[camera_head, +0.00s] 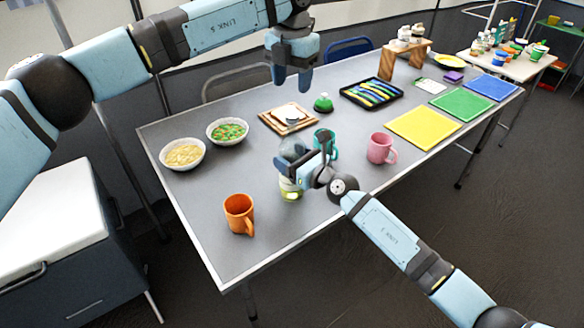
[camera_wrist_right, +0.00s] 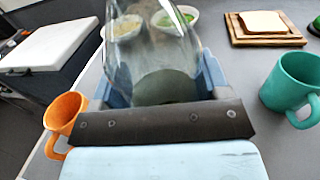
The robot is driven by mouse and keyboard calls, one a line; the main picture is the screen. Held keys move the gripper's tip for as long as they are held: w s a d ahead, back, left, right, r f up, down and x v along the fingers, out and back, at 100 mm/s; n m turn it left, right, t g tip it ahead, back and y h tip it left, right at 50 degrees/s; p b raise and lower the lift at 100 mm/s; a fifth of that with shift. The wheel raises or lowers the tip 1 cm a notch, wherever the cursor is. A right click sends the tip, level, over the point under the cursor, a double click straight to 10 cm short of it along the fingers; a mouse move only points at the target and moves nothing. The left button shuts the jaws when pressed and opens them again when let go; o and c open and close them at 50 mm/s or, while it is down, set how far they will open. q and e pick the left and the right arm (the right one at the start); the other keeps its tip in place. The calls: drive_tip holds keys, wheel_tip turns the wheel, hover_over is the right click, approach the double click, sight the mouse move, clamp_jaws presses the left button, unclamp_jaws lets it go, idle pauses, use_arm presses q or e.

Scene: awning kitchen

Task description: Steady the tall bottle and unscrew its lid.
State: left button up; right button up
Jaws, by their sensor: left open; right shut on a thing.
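The tall bottle (camera_head: 292,149) is clear and stands near the front of the grey table. It also shows in the right wrist view (camera_wrist_right: 150,45), rising between the fingers. My right gripper (camera_head: 308,172) is shut on the bottle's body and partly hides it. It also shows in the right wrist view (camera_wrist_right: 168,84). Something dark green shows at the bottle between those fingers. My left gripper (camera_head: 292,80) is open and empty, pointing down, above the far part of the table and apart from the bottle. I cannot make out the lid clearly.
An orange mug (camera_head: 239,213) stands left of the bottle; a teal mug (camera_head: 331,150) and a pink mug (camera_head: 379,148) stand right. Two bowls (camera_head: 184,154) (camera_head: 227,131), bread boards (camera_head: 271,121) and a green-topped object (camera_head: 323,103) lie beyond. The front-left table is mostly clear.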

sight(292, 115)
drive_tip(key=shift+c, duration=1)
use_arm(q)
drive_tip(key=m, duration=1.8)
drive_tip(key=shift+m, duration=0.4)
drive_tip(key=m, duration=0.8)
drive_tip(key=shift+m, duration=0.3)
drive_tip(key=m, duration=0.3)
drive_tip(key=shift+m, duration=0.4)
drive_tip(key=m, duration=0.4)
drive_tip(key=shift+m, duration=0.3)
drive_tip(key=shift+f, duration=0.3)
wheel_tip(292, 115, down, 7)
drive_tip(key=shift+f, duration=0.2)
